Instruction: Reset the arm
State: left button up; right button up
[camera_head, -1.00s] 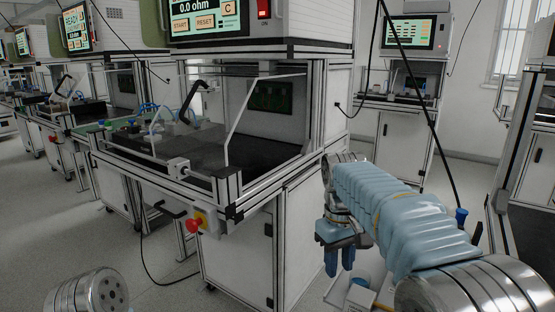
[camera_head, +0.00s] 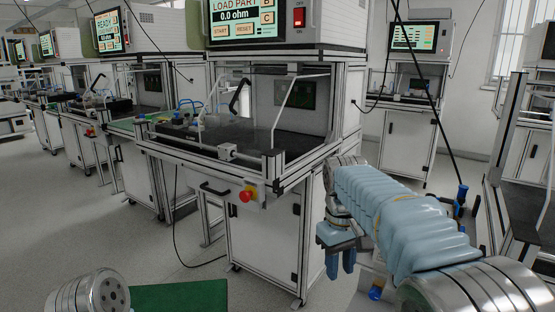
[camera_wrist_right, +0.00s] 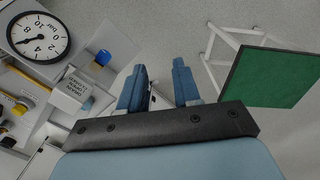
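My right arm, in a light blue sleeve, comes in from the lower right of the head view. Its right gripper (camera_head: 342,262) points down in front of the white test station. In the right wrist view the two blue fingers of the right gripper (camera_wrist_right: 160,88) stand apart, with grey floor showing between them and nothing held. For the left arm, only a round silver link shows at the lower left of the head view. The left gripper is out of view.
The test station (camera_head: 262,240) has a red stop button (camera_head: 246,195) on its front. A green-topped table (camera_head: 180,297) stands low at the front; its green top (camera_wrist_right: 275,72) also shows in the wrist view. A pressure gauge (camera_wrist_right: 38,36) lies at left there. Floor at left is clear.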

jog(key=d+f+m, duration=0.1)
jog(key=d+f, duration=0.1)
jog(key=f, duration=1.2)
jog(key=d+f+m, duration=0.1)
jog(key=d+f, duration=0.1)
jog(key=f, duration=1.2)
jog(key=s+a+f+m+y, duration=0.2)
jog(key=s+f, duration=0.6)
jog(key=s, duration=0.1)
jog(key=s+a+f+m+y, duration=0.1)
jog(key=s+a+f+y, duration=0.1)
jog(key=s+f, duration=0.6)
jog(key=shift+s+a+m+y, duration=0.3)
jog(key=shift+s+a+m, duration=0.1)
jog(key=shift+s+a, duration=0.55)
jog(key=shift+s+d, duration=0.1)
jog(key=shift+d, duration=0.05)
